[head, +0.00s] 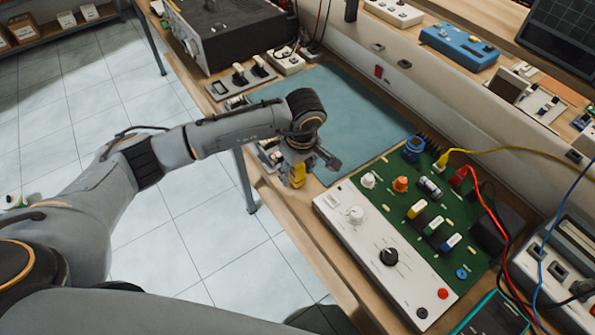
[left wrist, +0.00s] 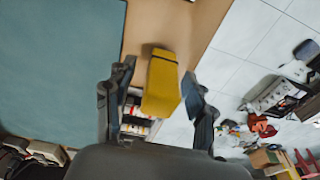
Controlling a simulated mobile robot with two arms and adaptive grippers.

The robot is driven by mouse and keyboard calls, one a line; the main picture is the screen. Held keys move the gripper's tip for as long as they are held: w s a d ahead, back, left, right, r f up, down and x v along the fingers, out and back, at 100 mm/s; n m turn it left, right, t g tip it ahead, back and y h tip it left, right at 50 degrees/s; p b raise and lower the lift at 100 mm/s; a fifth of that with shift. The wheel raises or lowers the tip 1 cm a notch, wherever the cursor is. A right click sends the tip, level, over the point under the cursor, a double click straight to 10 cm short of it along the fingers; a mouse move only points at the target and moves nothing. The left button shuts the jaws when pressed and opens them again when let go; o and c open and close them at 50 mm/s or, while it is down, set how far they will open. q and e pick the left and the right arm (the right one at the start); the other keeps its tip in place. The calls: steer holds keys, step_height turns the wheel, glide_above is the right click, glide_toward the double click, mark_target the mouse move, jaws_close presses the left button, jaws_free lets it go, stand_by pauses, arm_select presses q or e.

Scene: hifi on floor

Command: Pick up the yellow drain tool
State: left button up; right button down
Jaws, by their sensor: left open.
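The yellow drain tool (left wrist: 162,85) is a yellow block with a thin dark band near its far end. In the left wrist view it stands between the fingers of my left gripper (left wrist: 158,73), close to the right-hand finger; I cannot tell if they touch. In the head view only a small yellow part (head: 298,175) shows below my left gripper (head: 305,163), at the workbench's front edge; the gripper hides the rest. The left gripper is open, pointing down over the tool. My right gripper is not in view.
A blue-green mat (head: 350,115) lies on the wooden workbench behind the gripper. A green circuit board with a white control panel (head: 372,262) stands close to the right. Switches and a dark amplifier (head: 225,30) are farther back. Tiled floor (head: 190,245) drops off in front.

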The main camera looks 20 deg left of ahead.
arm_select(q)
steer(key=shift+w+a+f, duration=0.1)
steer(key=shift+f, duration=0.65)
jaws_close()
steer(key=shift+r, duration=0.15)
